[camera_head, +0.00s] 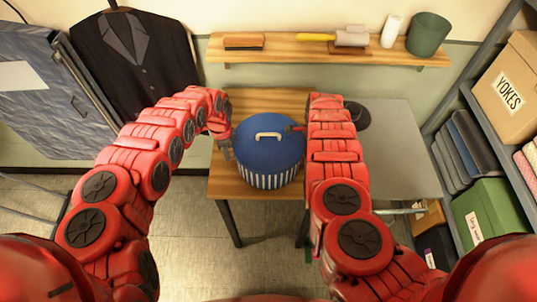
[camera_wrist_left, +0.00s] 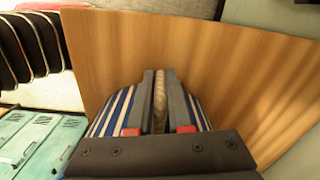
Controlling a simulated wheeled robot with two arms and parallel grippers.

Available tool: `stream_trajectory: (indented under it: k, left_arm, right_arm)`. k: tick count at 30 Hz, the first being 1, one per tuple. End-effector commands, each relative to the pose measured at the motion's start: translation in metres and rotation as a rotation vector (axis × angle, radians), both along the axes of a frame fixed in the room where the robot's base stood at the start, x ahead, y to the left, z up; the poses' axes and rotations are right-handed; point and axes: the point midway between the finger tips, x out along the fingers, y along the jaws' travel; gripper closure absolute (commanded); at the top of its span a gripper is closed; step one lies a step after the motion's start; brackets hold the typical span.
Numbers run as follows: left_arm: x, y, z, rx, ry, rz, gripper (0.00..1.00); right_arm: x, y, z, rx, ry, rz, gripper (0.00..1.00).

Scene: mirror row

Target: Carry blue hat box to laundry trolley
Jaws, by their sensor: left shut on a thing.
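The blue hat box (camera_head: 269,145), round with a blue lid, a pale top handle and blue-and-white striped sides, is at the front of the wooden table (camera_head: 262,101). I cannot tell whether it rests on the table or is lifted. My left gripper (camera_head: 226,146) is at its left side. In the left wrist view my left gripper (camera_wrist_left: 160,100) is shut on a narrow beige part between the box's striped sides (camera_wrist_left: 112,115). My right gripper (camera_head: 297,128) is at the box's right side, mostly hidden by my arm; its jaws are unclear. I see no laundry trolley.
A wall shelf (camera_head: 320,50) holds a brush, a roller, a white cylinder and a green pot. A grey table (camera_head: 400,140) adjoins on the right, beside shelving with a YOKES box (camera_head: 508,88). A dark jacket (camera_head: 135,60) hangs at left. Floor in front is clear.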

Motion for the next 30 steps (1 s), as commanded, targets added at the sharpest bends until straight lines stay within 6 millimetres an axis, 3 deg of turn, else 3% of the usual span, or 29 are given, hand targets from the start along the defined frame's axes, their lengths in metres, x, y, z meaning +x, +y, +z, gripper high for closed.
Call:
stream_trajectory:
  k: [7,18,30]
  left_arm:
    - [0.0,0.0,0.01,0.0,0.001,0.001,1.0]
    - [0.0,0.0,0.049,0.0,0.001,0.001,1.0]
    - [0.0,0.0,0.05,0.0,0.001,0.001,1.0]
  right_arm:
    - [0.001,0.0,0.01,0.0,-0.002,-0.001,1.0]
    - [0.001,0.0,0.049,0.001,-0.002,-0.001,1.0]
    - [0.001,0.0,0.051,0.001,-0.002,-0.001,1.0]
